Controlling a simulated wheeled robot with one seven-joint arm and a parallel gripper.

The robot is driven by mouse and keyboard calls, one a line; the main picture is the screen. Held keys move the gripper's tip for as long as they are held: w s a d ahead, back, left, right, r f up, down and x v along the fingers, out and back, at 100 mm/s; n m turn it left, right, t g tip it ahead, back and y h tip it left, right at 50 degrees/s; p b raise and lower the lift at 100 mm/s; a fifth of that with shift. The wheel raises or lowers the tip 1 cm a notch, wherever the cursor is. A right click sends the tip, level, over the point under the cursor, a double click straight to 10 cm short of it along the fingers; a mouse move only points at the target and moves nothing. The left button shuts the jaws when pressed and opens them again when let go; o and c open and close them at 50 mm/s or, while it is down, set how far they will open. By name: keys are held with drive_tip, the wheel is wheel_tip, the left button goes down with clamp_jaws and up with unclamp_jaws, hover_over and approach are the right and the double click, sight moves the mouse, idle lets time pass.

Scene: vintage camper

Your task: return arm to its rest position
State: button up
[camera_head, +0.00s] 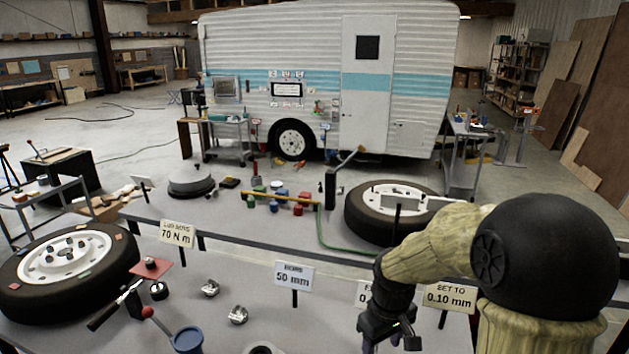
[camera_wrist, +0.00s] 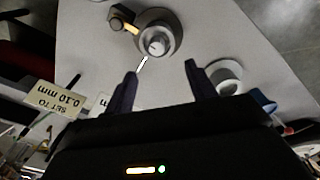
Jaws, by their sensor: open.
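My gripper (camera_head: 388,338) is low at the right of the head view, at the end of my bent arm, over the near grey table (camera_head: 230,270). In the wrist view its two dark fingers (camera_wrist: 160,80) stand apart with nothing between them. Beyond the fingertips lies a round metal dial-like part (camera_wrist: 157,42) on the grey table top, apart from the fingers. A white ring-shaped part (camera_wrist: 225,78) lies to the right of the fingers. The arm hides part of the table's right side in the head view.
A sign "SET TO 0.10 mm" (camera_head: 449,297) stands close beside my arm. A "BORE 50 mm" sign (camera_head: 294,276), a blue cup (camera_head: 187,340) and a left wheel (camera_head: 68,262) are on the near table. Another wheel (camera_head: 365,222) lies behind the arm. A camper (camera_head: 330,85) stands behind.

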drive_tip(key=s+m+t, duration=0.2)
drive_tip(key=s+m, duration=0.3)
drive_tip(key=s, duration=0.5)
drive_tip(key=shift+s+d+m, duration=0.15)
drive_tip(key=shift+m, duration=0.15)
drive_tip(key=shift+d+f, duration=0.1)
